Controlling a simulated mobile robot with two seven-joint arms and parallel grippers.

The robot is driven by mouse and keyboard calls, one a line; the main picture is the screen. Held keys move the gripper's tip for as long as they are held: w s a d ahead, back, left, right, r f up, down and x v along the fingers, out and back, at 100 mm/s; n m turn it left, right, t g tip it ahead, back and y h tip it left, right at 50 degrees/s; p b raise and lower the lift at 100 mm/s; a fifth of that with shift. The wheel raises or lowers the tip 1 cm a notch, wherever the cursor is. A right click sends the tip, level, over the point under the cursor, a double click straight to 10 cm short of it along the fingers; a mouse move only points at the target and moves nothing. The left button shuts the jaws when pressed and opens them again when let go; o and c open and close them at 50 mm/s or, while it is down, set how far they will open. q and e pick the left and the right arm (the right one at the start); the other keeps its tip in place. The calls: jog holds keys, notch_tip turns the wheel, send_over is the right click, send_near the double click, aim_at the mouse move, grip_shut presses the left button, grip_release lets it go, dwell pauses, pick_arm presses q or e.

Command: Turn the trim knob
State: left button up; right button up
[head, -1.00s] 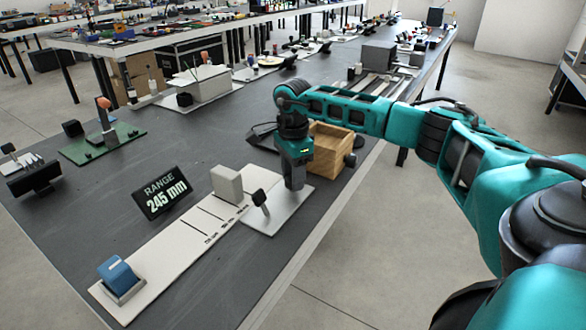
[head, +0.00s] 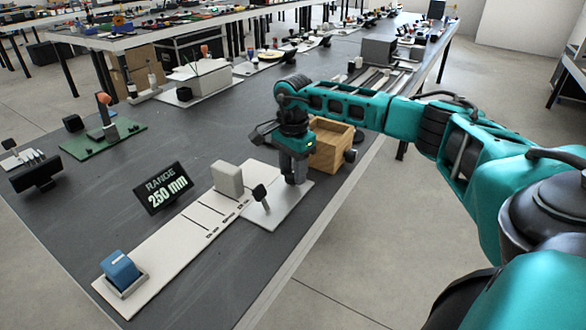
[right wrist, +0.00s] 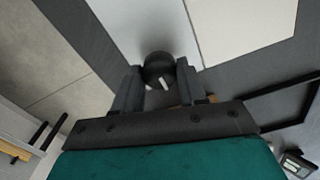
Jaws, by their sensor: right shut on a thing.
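My right gripper (head: 294,182) points straight down over the pale plate (head: 270,216) at the end of a white strip. In the right wrist view its two fingers (right wrist: 160,88) are closed on the sides of a dark round trim knob (right wrist: 158,67) with white marks. The gripper hides the knob in the head view. A range display (head: 163,188) reads 250 mm. A grey block (head: 227,179) stands on the white strip (head: 180,241), and a blue block (head: 120,269) sits in a holder at its near end. My left gripper is out of view.
A black-headed lever (head: 260,193) stands on the plate, just left of the gripper. An open wooden box (head: 329,150) is close behind the gripper. A green board (head: 100,140) lies at the left.

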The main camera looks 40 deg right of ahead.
aim_at(293, 173)
jog(key=o, duration=1.1)
jog(key=shift+c, duration=0.2)
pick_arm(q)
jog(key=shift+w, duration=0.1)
pick_arm(e)
jog(key=shift+r, duration=0.25)
pick_arm(q)
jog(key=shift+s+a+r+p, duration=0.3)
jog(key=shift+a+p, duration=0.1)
jog(key=shift+p, duration=0.45)
pick_arm(e)
notch_tip(293, 173, up, 12)
jog(key=shift+r, duration=0.25)
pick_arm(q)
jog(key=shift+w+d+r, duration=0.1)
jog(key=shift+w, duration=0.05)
